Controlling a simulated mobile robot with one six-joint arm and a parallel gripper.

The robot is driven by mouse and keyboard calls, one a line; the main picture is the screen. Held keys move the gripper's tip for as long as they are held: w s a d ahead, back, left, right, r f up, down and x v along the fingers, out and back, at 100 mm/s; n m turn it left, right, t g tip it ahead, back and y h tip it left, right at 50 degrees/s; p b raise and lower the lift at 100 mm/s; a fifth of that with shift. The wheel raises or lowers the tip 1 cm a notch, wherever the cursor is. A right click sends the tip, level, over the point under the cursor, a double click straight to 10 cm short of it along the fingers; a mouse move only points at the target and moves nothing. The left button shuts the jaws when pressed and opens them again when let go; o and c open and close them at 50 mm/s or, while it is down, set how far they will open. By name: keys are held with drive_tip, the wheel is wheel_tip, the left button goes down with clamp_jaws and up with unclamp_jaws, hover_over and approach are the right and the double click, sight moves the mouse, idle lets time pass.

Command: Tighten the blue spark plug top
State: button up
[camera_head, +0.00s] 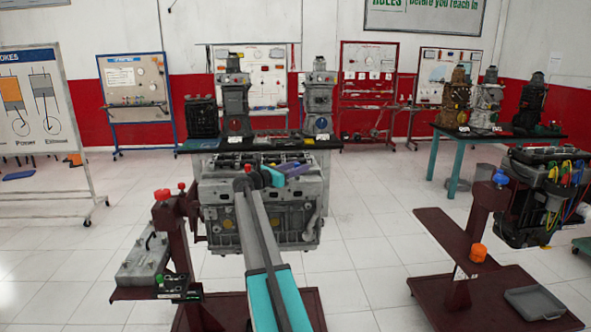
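My arm reaches up from the bottom middle to the top of the grey engine block (263,210) on the stand. Its far end is small among dark, red, teal and blue-violet parts there, so I cannot make out my gripper's fingertips or whether they hold anything. A small blue-violet piece (298,170) lies at the engine top, just right of a teal piece (275,177). I cannot tell whether either is the spark plug top or part of my arm's end. The spark plug seats are too small to make out.
A dark red stand with a red knob (162,194) and a grey battery-like box (143,262) is at left. Another engine (540,195) with coloured cables, a blue knob (500,178) and an orange knob (478,252) is at right. Tiled floor (365,240) between them is clear.

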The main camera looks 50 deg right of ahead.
drive_tip(key=a+b, duration=0.3)
drive_tip(key=a, duration=1)
drive_tip(key=shift+w+a+b, duration=0.3)
drive_tip(key=shift+w, duration=0.1)
